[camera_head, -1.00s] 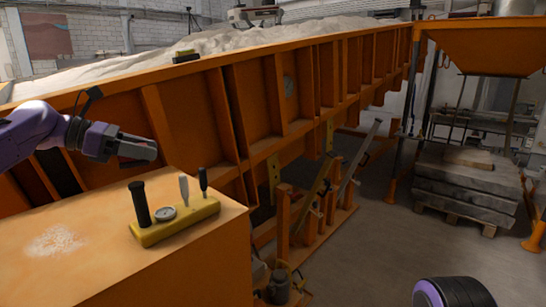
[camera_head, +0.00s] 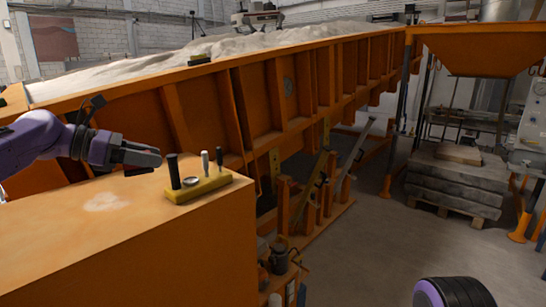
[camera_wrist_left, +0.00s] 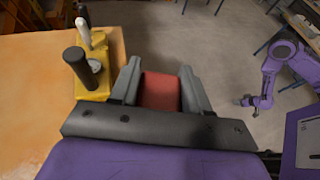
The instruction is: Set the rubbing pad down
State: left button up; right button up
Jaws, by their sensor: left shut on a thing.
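My left gripper (camera_head: 150,160) is over the orange bench top (camera_head: 130,235), left of the yellow lever block (camera_head: 200,188). In the left wrist view the left gripper (camera_wrist_left: 160,85) is shut on a red block (camera_wrist_left: 160,92), which looks like the rubbing pad. The pad is between the two grey fingers, its lower part hidden by the gripper body. In the head view the pad is not clearly seen. My right gripper (camera_wrist_left: 248,101) shows small in the left wrist view, away from the bench, over the floor; its opening is too small to judge.
The lever block carries a black handle, a gauge and smaller levers. A pale dusty patch (camera_head: 106,202) marks the bench top. The orange sandbed wall (camera_head: 250,100) stands behind, with a small dark object (camera_head: 199,59) on its rim. The bench's front left top is clear.

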pick_arm(q)
jog(key=s+d+f+n+t+y+b, duration=0.25)
jog(key=f+n+y+b, duration=0.2)
jog(key=f, duration=1.05)
jog(key=s+d+f+n+t+y+b, duration=0.1)
jog(key=d+f+n+t+y+b, duration=0.25)
jog(key=f, duration=1.15)
jog(key=s+d+f+n+t+y+b, duration=0.15)
jog(key=f+n+y+b, duration=0.4)
jog(key=f, duration=1.05)
jog(key=s+f+m+h, duration=0.1)
jog(key=s+f, duration=0.1)
jog(key=s, duration=0.6)
jog(key=shift+s+d+f+h+b, duration=0.2)
jog(key=shift+d+h+b, duration=0.15)
jog(key=shift+b, duration=0.1)
pick_arm(e)
notch_tip(320, 180, down, 15)
jog(key=shift+w+r, duration=0.15)
jog(key=shift+w, duration=0.05)
